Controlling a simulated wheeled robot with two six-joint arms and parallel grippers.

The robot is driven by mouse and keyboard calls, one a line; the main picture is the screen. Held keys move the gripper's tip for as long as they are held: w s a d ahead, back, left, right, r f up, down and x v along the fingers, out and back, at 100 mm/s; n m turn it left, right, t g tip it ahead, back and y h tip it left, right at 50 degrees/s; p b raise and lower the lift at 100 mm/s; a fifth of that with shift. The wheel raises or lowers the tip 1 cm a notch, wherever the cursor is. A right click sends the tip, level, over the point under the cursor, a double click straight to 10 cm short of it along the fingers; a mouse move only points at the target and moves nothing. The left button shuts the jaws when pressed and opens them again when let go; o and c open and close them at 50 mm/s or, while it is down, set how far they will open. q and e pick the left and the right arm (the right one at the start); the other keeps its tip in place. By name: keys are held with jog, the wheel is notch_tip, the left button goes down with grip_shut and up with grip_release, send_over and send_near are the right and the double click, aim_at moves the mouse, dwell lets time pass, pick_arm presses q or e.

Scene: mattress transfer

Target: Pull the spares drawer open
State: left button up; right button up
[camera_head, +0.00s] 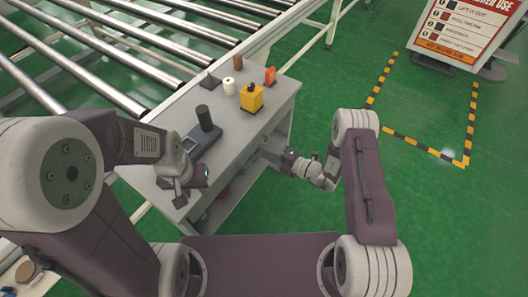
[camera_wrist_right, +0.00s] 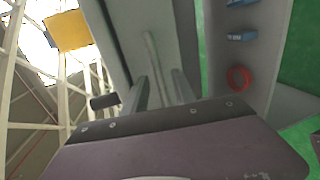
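The spares drawer is in the grey workbench (camera_head: 228,140); its grey front panel (camera_wrist_right: 122,25) fills the upper middle of the right wrist view. A pale, slim bar handle (camera_wrist_right: 152,48) stands out on that panel. My right gripper (camera_head: 266,154) is at the bench's right-hand side. In the right wrist view its two fingers (camera_wrist_right: 160,88) are apart, with the handle's lower end between them; I cannot tell if they touch it. The drawer looks closed. My left gripper (camera_head: 180,200) hangs over the bench's near left corner, and its fingers are too small to read.
On the bench top stand a yellow box (camera_head: 251,98), a white roll (camera_head: 229,86), an orange-red item (camera_head: 270,76) and a dark device with a black cylinder (camera_head: 204,118). A roller conveyor (camera_head: 150,45) runs behind.

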jog(key=shift+w+a+f, duration=0.1)
jog(key=shift+w+a, duration=0.25)
jog(key=shift+a, duration=0.1)
grip_shut()
dwell(1.1)
